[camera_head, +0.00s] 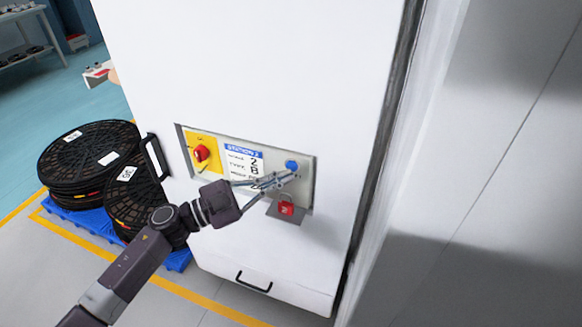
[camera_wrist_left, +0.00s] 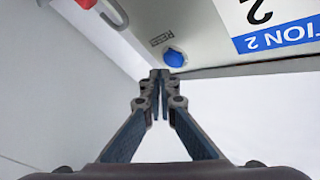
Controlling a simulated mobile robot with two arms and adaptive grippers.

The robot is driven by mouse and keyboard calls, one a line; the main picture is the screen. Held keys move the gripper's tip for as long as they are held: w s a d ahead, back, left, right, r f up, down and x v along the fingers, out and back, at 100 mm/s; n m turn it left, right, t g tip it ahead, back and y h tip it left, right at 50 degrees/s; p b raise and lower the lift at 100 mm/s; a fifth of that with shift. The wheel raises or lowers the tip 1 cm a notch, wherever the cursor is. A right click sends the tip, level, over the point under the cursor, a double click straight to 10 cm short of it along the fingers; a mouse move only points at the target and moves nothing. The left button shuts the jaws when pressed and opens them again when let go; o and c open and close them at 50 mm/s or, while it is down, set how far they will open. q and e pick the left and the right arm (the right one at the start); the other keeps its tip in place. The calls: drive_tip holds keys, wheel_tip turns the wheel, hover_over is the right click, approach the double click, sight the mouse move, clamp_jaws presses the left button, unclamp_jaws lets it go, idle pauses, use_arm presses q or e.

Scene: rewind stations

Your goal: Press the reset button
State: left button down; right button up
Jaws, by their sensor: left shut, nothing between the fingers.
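The blue reset button (camera_head: 292,165) is on the right part of a grey control panel (camera_head: 306,180) set in a white cabinet. My left gripper (camera_head: 294,175) is shut and empty, its fingertips just below the button in the head view. In the left wrist view the button (camera_wrist_left: 174,58) shows just beyond the closed fingertips (camera_wrist_left: 160,76), slightly to their right, with a partly readable label beside it. I cannot tell whether the tips touch the panel; the button's face is not covered there. My right gripper is not in view.
A red padlock (camera_head: 286,208) hangs just below the panel and the button. A red rotary switch (camera_head: 201,153) on a yellow plate and a station label (camera_head: 242,160) are to the left. Black reels (camera_head: 88,155) on blue pallets (camera_head: 82,217) stand left of the cabinet.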

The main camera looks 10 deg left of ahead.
use_arm(q)
drive_tip(key=shift+w, duration=0.15)
idle(0.3)
drive_tip(key=shift+w, duration=0.3)
drive_tip(key=shift+w+d, duration=0.15)
drive_tip(key=shift+w, duration=0.25)
idle(0.5)
drive_tip(key=shift+s, duration=0.15)
drive_tip(key=shift+s+p, duration=0.55)
drive_tip(key=shift+s, duration=0.15)
drive_tip(key=s+p, duration=0.1)
drive_tip(key=s, duration=0.1)
drive_tip(key=s+a+p, duration=0.1)
drive_tip(key=s, duration=0.2)
drive_tip(key=shift+a, duration=0.15)
